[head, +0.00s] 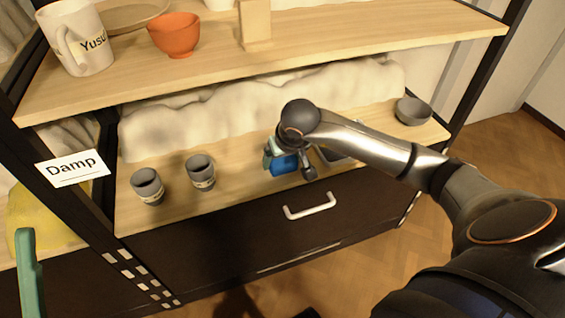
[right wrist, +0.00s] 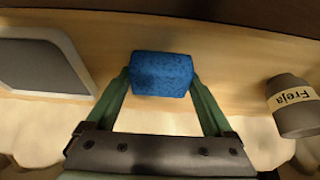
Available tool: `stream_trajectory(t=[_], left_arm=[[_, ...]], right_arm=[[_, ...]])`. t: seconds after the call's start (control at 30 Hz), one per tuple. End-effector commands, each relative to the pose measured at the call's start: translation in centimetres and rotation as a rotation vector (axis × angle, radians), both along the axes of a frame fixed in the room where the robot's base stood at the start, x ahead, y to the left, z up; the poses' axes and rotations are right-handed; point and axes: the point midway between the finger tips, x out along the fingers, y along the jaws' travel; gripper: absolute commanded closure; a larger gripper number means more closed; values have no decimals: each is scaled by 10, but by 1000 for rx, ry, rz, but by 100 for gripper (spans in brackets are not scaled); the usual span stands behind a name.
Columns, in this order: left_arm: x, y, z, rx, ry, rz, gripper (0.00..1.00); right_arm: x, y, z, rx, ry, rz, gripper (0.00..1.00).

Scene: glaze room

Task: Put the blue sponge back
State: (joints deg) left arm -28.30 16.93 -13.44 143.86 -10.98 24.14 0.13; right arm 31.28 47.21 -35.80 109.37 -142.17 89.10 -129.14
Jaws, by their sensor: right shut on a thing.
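The blue sponge (head: 284,164) is at my right gripper (head: 288,160), over the lower wooden shelf. In the right wrist view, the sponge (right wrist: 161,73) sits between the two green fingers of that gripper (right wrist: 161,85), which is shut on it. I cannot tell whether the sponge touches the shelf. My right arm comes in from the right and hides part of the gripper. A green upright piece (head: 28,272) at the lower left edge looks like a finger of my left gripper; its opening is not visible.
Two grey cups (head: 147,186) (head: 201,172) stand left of the sponge on the lower shelf (head: 235,190). A dark tray (head: 340,155) lies right of it; a grey bowl (head: 413,111) stands farther right. A "Damp" card (head: 73,168) hangs on the left post. The upper shelf (head: 350,40) overhangs behind.

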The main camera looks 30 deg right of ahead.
Motion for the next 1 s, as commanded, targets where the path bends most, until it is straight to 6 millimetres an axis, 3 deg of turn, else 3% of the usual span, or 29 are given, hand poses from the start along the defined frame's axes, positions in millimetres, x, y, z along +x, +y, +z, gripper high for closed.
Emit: stream_trajectory(t=[0.37, 0.4, 0.5, 0.83, 1.0], left_arm=[[0, -2, -6, 0, 5, -10, 50], [0, -2, -7, -1, 7, -10, 50], [0, -2, -5, 0, 7, -11, 50], [0, -2, -1, 3, 5, -8, 50], [0, -1, 9, 11, -5, -2, 50]], right_arm=[[0, -1, -7, -2, -3, 0, 58], [0, 0, -7, -2, -3, 0, 12], [0, 0, -6, 0, -2, 0, 1], [0, 0, -2, 0, -1, -1, 0], [-9, 1, 23, -3, -4, 1, 0]])
